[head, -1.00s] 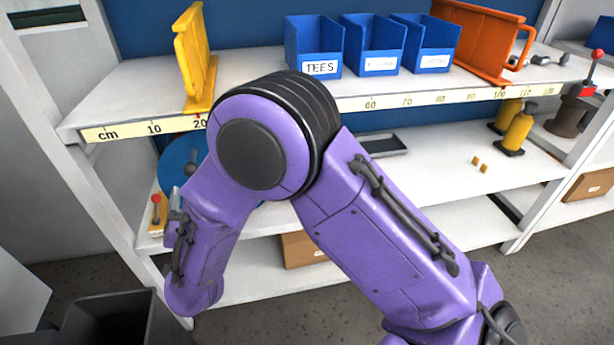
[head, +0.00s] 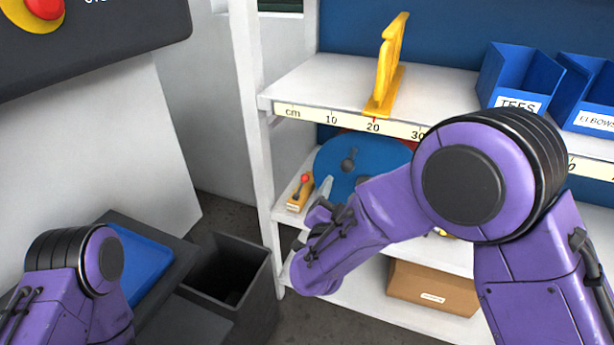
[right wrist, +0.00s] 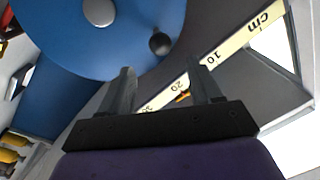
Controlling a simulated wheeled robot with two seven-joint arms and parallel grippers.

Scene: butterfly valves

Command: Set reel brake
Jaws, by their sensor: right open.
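The reel is a large blue disc (head: 335,155) with a dark knob, standing on the middle shelf and partly hidden by my right arm. Left of it is a small yellow block with a red-knobbed lever (head: 300,192), which looks like the reel brake. The lever stands up, leaning slightly. My right gripper (head: 318,205) is just right of the yellow block, apart from it in the picture. In the right wrist view its two fingers (right wrist: 165,88) are spread and empty, with the blue disc (right wrist: 60,30) beyond. My left gripper is out of view; only its arm shows.
The upper shelf edge carries a centimetre scale (head: 330,119), with a yellow bracket (head: 388,70) and blue bins (head: 515,75) above. A cardboard box (head: 435,288) lies on the bottom shelf. A dark bin (head: 232,280) stands left of the shelf, near a post (head: 250,130).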

